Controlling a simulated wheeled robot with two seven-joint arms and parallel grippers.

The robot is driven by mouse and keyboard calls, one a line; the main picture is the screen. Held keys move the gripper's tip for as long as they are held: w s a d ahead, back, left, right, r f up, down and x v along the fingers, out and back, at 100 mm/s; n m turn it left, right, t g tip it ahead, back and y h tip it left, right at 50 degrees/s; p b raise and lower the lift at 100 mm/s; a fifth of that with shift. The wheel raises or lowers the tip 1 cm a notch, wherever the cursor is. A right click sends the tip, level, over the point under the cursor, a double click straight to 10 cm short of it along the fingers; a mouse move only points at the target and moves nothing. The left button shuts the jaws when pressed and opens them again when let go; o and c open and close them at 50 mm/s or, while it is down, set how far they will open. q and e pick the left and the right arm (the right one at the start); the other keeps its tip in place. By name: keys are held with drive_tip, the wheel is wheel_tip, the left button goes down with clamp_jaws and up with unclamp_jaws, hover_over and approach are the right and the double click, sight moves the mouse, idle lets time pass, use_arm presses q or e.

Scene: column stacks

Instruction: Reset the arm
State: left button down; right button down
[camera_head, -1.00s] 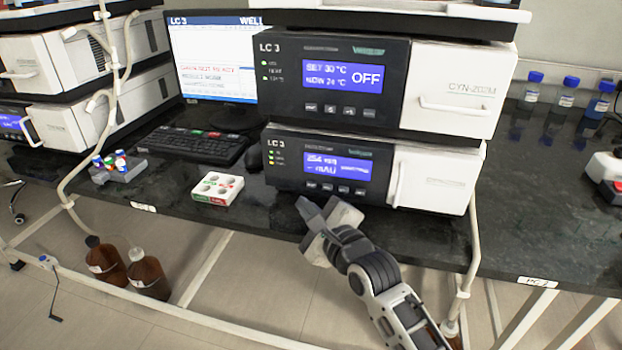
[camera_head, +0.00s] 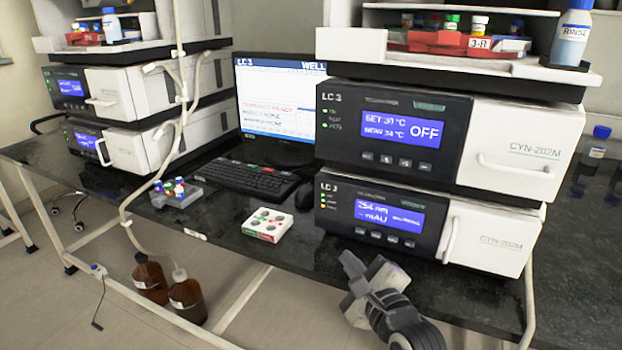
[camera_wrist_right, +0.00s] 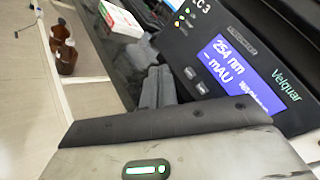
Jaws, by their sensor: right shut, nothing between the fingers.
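My right gripper (camera_head: 350,264) is in front of the black bench edge, below and left of the lower LC 3 unit (camera_head: 490,241) in the head view. Its fingers are shut together with nothing between them. In the right wrist view the closed fingertips (camera_wrist_right: 157,82) point toward the bench, beside the unit's screen panel. My left gripper is in neither current view.
A keyboard (camera_head: 246,178) lies behind. Brown bottles (camera_head: 187,297) stand on the floor below. A second instrument stack (camera_head: 150,150) stands left.

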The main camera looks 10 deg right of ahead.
drive_tip(key=s+a+f+n+g+p, duration=0.1)
drive_tip(key=s+f+n+g+p, duration=0.1)
drive_tip(key=s+n, duration=0.9)
drive_tip(key=s+f+n+g+p, duration=0.3)
drive_tip(key=s+f+n, duration=0.4)
drive_tip(key=s+n, duration=0.3)
drive_tip(key=n+g, duration=0.1)
drive_tip(key=n, duration=0.3)
drive_tip(key=shift+s+a+f+n, duration=0.25)
drive_tip(key=shift+s+a+n, duration=0.15)
